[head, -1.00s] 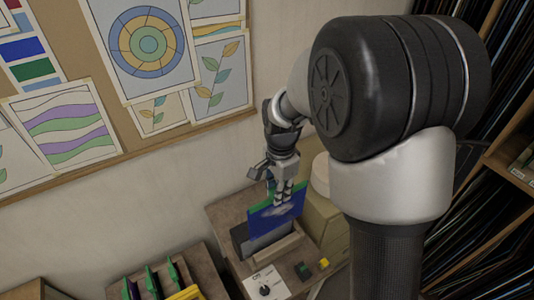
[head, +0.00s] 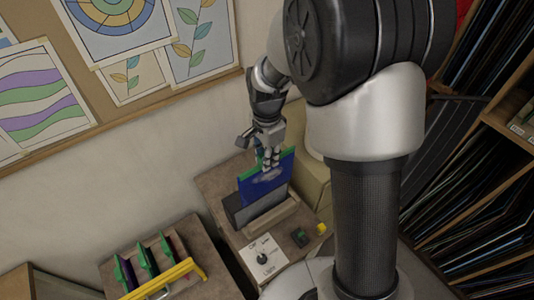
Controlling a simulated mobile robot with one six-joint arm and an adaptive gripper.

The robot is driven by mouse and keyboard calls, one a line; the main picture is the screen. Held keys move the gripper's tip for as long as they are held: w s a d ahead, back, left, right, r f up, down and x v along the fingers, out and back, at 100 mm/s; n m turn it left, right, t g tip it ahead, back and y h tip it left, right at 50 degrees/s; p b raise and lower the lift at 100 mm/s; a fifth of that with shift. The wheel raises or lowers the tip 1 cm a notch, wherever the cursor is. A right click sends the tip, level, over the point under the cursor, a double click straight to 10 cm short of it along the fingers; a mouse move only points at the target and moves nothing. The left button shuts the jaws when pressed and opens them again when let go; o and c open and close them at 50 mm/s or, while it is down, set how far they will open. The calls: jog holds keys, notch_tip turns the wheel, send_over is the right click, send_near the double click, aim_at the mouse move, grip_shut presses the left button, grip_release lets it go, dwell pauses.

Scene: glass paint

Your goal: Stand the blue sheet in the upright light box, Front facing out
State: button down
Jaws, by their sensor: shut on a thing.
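The blue sheet (head: 264,181) has a green strip along its top edge and a pale smudge on its face. My gripper (head: 270,165) is shut on its top edge and holds it upright. The sheet's lower part is at the upright light box (head: 268,219), a grey and beige slotted block on a wooden stand. The sheet's bottom edge is hidden, so I cannot tell whether it rests in the slot. I cannot read any Front mark on the sheet.
A white panel with a knob (head: 263,258) sits in front of the light box, with a green block (head: 300,237) and a yellow block (head: 321,229) beside it. Shelves of sheets (head: 480,180) fill the right.

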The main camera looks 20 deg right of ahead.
aim_at(267, 189)
notch_tip(267, 189, down, 18)
jog(key=b, duration=1.2)
jog(key=shift+r, duration=0.2)
jog(key=shift+w+a+f+b, duration=0.1)
jog(key=shift+w+f+b, duration=0.15)
jog(key=shift+w+b, duration=0.05)
jog(key=c, duration=1.5)
grip_release()
jog(key=shift+w, duration=0.15)
jog(key=shift+o, duration=0.5)
jog(key=shift+o, duration=0.3)
jog(key=shift+f, duration=0.1)
jog(key=o, duration=0.5)
